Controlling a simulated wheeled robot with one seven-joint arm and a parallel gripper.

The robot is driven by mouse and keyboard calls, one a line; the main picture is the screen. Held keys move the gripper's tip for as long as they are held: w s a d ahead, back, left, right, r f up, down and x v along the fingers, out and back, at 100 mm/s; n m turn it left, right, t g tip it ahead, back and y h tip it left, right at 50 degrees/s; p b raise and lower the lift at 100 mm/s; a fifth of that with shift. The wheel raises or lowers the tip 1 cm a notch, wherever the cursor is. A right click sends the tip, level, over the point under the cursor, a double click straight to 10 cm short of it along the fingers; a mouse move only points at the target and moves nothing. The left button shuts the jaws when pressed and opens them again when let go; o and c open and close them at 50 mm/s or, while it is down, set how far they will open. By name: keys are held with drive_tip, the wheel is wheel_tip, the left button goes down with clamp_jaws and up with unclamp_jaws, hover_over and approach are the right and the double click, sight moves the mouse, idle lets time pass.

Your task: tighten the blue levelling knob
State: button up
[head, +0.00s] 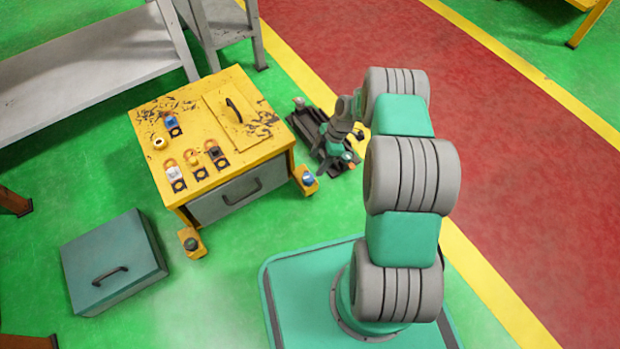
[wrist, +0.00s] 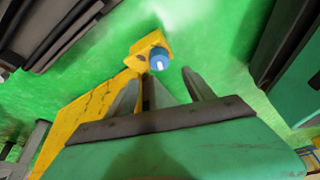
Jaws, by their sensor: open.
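The blue levelling knob (head: 308,179) sits on a yellow foot bracket (head: 300,172) at the front right corner of the yellow cabinet. In the wrist view the knob (wrist: 159,62) has a pale mark on its face and lies just beyond the fingertips. My gripper (wrist: 160,77) is open and empty, with its fingers spread to either side of the line to the knob. The knob looks apart from the fingers. In the head view my gripper is near the cabinet's right side, partly hidden by my arm.
The yellow cabinet (head: 185,111) carries several small parts on top and has a grey drawer (head: 235,194). Another foot (head: 191,243) has a dark knob. A black rack (head: 303,118) stands right of the cabinet. A grey-green case (head: 112,262) lies at left. Green floor in front is free.

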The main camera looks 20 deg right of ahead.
sight(308, 177)
drive_tip(key=b+x, duration=0.3)
drive_tip(key=x, duration=0.5)
drive_tip(key=shift+f+b, duration=0.3)
drive_tip(key=shift+f, duration=0.15)
drive_tip(key=shift+c, duration=0.2)
drive_tip(key=shift+r, duration=0.1)
clamp_jaws()
